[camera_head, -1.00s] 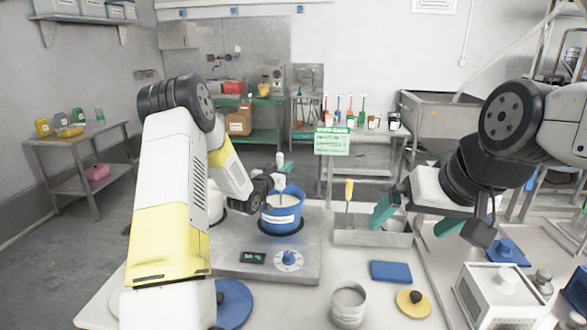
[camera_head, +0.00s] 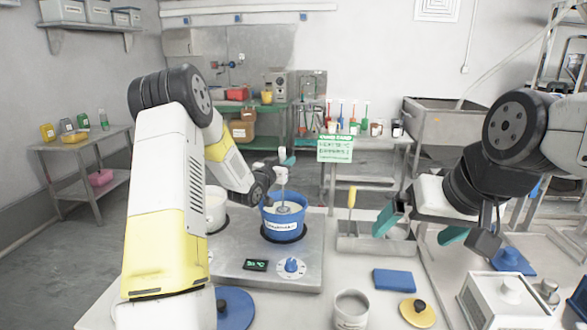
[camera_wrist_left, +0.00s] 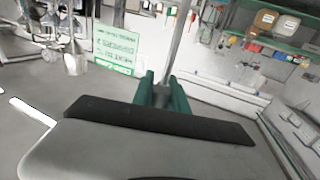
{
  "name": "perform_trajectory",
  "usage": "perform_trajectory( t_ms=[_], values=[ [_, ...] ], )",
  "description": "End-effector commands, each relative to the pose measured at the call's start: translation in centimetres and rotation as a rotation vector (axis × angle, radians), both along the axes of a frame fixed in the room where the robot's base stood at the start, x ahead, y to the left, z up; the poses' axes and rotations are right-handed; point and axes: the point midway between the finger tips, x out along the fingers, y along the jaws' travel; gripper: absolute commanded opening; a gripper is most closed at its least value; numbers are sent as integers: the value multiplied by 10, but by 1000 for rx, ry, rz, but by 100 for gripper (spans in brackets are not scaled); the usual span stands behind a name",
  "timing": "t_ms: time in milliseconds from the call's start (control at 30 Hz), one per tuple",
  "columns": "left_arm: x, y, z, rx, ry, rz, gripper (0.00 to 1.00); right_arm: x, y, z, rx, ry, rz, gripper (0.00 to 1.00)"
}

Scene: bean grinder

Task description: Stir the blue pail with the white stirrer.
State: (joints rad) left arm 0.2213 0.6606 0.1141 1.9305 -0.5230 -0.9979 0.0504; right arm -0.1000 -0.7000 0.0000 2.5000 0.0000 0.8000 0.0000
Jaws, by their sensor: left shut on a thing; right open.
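The blue pail (camera_head: 285,233) stands upright on the grey hot plate in the head view, with pale contents inside. My left gripper (camera_head: 285,160) is above the pail, shut on the white stirrer (camera_head: 282,178). The stirrer hangs roughly upright, and its lower end is inside the pail, near the surface of the contents. In the left wrist view the stirrer's grey shaft (camera_wrist_left: 178,45) runs up from between the teal fingers (camera_wrist_left: 163,92). My right gripper (camera_head: 421,226) is open and empty, over the metal tray's right side.
A white pail (camera_head: 215,207) stands left of the blue pail, partly behind my left arm. The hot plate (camera_head: 232,256) has a display and a blue knob. A metal tray (camera_head: 362,244) with a yellow-handled tool is to the right.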

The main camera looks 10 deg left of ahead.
Motion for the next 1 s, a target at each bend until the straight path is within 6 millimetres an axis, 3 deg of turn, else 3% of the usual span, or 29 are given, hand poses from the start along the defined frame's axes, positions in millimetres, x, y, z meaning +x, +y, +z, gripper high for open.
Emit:
perform_trajectory(
  t_ms=[600,1000],
  values=[
    [0,0,50,0,-2,0,0,0,0,0,0,0,0,100],
    [0,0,54,0,-1,0,0,0,0,0,0,0,0,100]
  ],
)
